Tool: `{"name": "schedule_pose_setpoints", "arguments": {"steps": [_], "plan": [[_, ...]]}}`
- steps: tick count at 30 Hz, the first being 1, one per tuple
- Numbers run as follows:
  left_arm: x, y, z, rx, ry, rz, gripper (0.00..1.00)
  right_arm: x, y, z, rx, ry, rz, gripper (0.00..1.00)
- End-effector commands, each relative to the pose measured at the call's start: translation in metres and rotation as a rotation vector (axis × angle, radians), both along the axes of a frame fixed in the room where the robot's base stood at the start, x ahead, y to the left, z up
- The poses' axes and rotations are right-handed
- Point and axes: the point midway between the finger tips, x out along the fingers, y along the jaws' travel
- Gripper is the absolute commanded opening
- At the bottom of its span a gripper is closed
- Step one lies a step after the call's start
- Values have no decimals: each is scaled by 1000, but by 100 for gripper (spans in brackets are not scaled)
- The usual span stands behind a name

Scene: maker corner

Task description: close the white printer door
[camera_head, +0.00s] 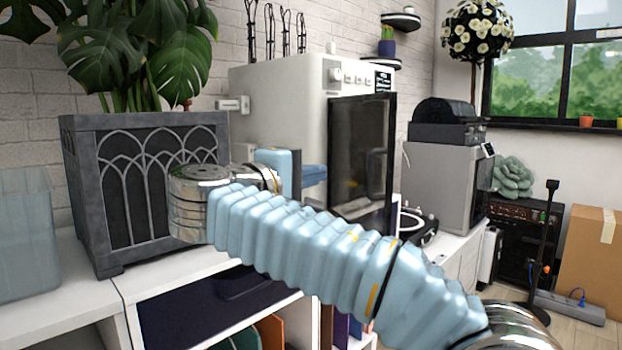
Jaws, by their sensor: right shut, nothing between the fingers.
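The white printer (285,95) stands on the white counter in the middle of the view. Its door (362,150), a dark see-through panel in a black frame, stands open at the printer's right side, swung out towards me. My right arm comes in from the lower right and crosses in front of the printer and the door's lower part. My right gripper (312,178) is at the printer's front, left of the door, shut and empty. My arm hides part of the printer's lower front, and I cannot tell whether the gripper touches anything. My left gripper is not in view.
A grey planter (145,185) with a large leafy plant stands close left of my right wrist. A translucent bin (25,235) is at the far left. A grey machine (440,180) stands right of the door. Open shelves (130,325) are below the counter.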

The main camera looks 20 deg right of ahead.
Motion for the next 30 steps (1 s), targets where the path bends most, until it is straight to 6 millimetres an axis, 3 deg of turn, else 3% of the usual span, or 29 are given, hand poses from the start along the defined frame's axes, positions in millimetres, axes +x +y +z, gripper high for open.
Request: {"name": "schedule_pose_setpoints", "arguments": {"steps": [9, 15, 30], "plan": [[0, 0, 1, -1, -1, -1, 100, 32, -60, -1, 0, 1, -3, 0], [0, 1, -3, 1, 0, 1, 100, 23, -85, -2, 0, 2, 1, 0], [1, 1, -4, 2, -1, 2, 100, 21, -93, -2, -1, 3, 3, 0]]}}
